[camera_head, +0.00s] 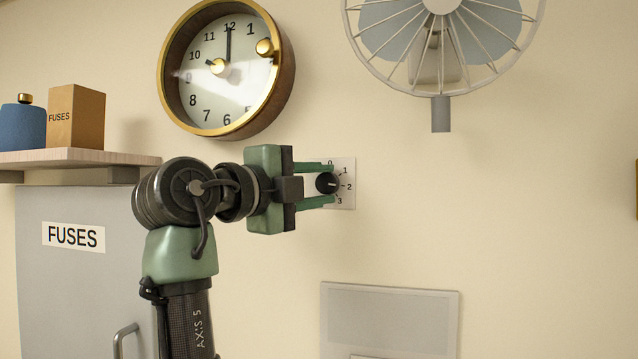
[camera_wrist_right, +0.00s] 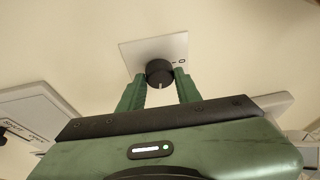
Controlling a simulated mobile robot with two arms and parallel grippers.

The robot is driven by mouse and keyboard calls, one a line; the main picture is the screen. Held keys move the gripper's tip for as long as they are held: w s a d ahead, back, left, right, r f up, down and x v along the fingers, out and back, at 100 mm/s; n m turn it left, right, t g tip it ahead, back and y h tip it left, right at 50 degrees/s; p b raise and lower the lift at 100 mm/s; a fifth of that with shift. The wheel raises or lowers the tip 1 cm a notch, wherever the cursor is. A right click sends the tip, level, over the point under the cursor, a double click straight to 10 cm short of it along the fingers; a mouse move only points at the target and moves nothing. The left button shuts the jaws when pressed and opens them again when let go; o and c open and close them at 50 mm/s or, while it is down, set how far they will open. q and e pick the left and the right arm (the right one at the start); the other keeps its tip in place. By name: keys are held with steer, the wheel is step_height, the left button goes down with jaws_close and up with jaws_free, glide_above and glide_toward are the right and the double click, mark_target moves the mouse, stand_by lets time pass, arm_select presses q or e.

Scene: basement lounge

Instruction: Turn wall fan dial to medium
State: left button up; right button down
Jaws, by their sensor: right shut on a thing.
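The fan dial is a black round knob (camera_head: 327,183) on a pale wall plate (camera_head: 347,198), marked 0 at the top, then 1, 2 and 3 down its right side. A small pale mark on the knob appears to point right, towards the 2, but it is tiny. My right gripper (camera_head: 325,184) reaches in from the left with its green fingers shut on the knob, one above and one below. In the right wrist view the knob (camera_wrist_right: 159,72) sits between the fingertips, with a white line on it. My left gripper is not in view.
The wall fan (camera_head: 440,100) hangs at the upper right. A round clock (camera_head: 283,80) is above my right arm. A shelf (camera_head: 60,157) with a fuse box carton and blue jar is at the left, above a grey fuse cabinet (camera_head: 60,290). A grey panel (camera_head: 390,320) is below the dial.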

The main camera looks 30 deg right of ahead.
steer(key=shift+r, duration=0.15)
steer(key=c, duration=1.2)
jaws_free()
steer(key=shift+o, duration=1)
steer(key=shift+w, duration=0.1)
steer(key=b+v, duration=0.2)
steer(key=v, duration=0.5)
steer(key=shift+a+b, duration=0.3)
steer(key=shift+f, duration=0.25)
